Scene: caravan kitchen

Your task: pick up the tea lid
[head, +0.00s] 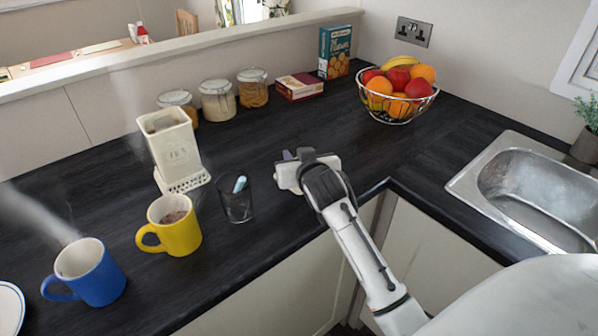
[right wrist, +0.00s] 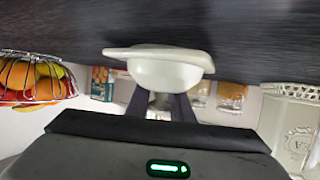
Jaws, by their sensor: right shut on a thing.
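The tea lid (head: 284,178) is a cream, flat-rimmed piece at the counter, right of the glass. My right gripper (head: 298,157) is over it and shut on it. The right wrist view, which is upside down, shows the lid (right wrist: 165,70) between the two dark fingers (right wrist: 161,100), its wide rim facing the dark counter. I cannot tell whether the rim touches the counter. The cream tea canister (head: 175,150) stands open-topped to the left, with a pierced base band. My left gripper is not in view.
A glass with a spoon (head: 236,200), a yellow mug (head: 170,226) and a steaming blue mug (head: 88,274) stand left. Jars (head: 217,101), boxes (head: 336,52) and a fruit basket (head: 397,95) stand behind. The sink (head: 530,190) is right. Counter behind the gripper is clear.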

